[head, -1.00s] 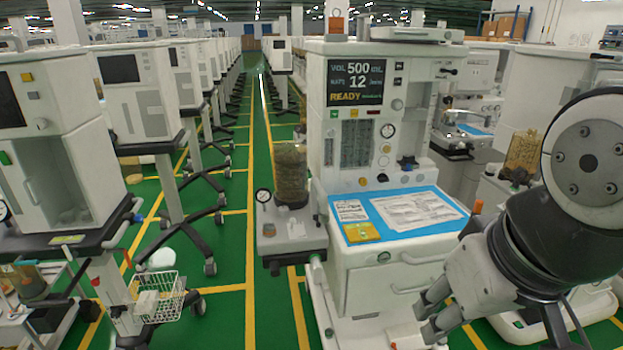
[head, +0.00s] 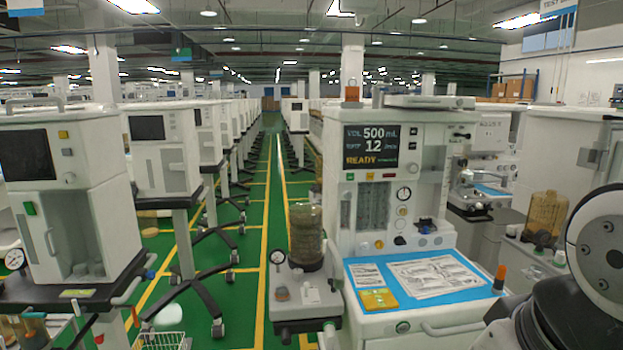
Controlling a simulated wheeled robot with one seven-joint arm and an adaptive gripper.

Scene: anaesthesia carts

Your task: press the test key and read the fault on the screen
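The anaesthesia cart (head: 337,198) stands just right of the middle in the head view. Its dark screen (head: 370,147) shows VOL 500 mL, a second line with 12 /min, and READY in yellow; no fault text is readable on it. Below the screen are small coloured keys, a green one (head: 349,177) at the left and a red one (head: 389,175) at the right. Their labels are too small to read, so I cannot tell which is the test key. My arm shows at the lower right, apart from the keys. My gripper is out of the frame.
The cart's worktop has a blue mat (head: 420,302) with printed sheets (head: 436,275) and a yellow card (head: 379,299). A canister (head: 306,235) stands at its left side. More carts (head: 75,200) line the left. The green aisle (head: 263,170) between the rows is open.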

